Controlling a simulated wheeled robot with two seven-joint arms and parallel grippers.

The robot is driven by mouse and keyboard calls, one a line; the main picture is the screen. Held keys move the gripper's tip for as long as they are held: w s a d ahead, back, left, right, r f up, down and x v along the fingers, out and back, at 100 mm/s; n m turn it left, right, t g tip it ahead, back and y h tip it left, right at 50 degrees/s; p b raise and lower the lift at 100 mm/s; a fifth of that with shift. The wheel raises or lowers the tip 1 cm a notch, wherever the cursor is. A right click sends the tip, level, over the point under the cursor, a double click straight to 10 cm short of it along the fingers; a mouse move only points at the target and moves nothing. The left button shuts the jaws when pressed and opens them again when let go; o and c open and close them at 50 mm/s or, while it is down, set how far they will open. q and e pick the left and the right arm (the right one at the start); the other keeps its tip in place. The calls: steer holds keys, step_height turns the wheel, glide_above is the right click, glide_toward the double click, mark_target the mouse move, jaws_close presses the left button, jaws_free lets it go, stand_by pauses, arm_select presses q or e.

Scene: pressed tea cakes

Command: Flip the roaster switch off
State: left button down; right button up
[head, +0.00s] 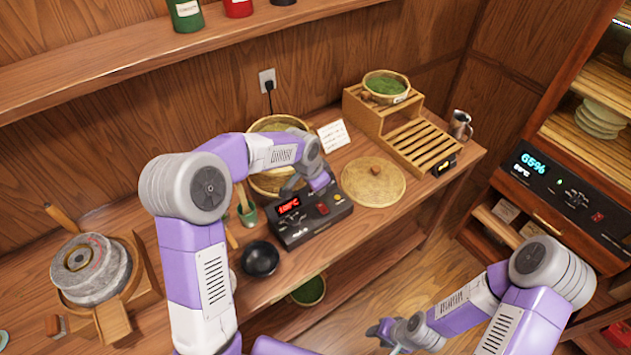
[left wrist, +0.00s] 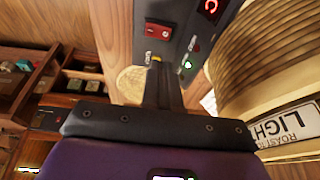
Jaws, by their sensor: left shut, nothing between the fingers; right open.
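The roaster's dark control box (head: 312,226) stands on the wooden bench with a lit red display (head: 289,206). Its red rocker switch (left wrist: 157,31) shows clearly in the left wrist view; I cannot tell its position. A lit green lamp (left wrist: 187,65) is beside it. My left gripper (head: 318,187) is above the box, its fingers shut and empty. In the left wrist view the fingertips (left wrist: 160,65) are close to the switch; contact is not clear. My right gripper (head: 386,333) is open and empty, low in front of the bench.
A large wicker basket (head: 268,182) stands behind the box, and a round woven lid (head: 373,190) lies to its right. A black bowl (head: 260,258) and a green cup (head: 247,214) are at its left. A slatted wooden rack (head: 418,146) and stone mill (head: 90,268) are farther off.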

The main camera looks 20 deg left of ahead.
mark_target(322, 204)
arm_select(q)
steer(key=x, duration=0.4)
steer(key=a+x, duration=0.1)
steer(key=x, duration=0.2)
steer(key=shift+s+f, duration=0.15)
steer(key=shift+s, duration=0.15)
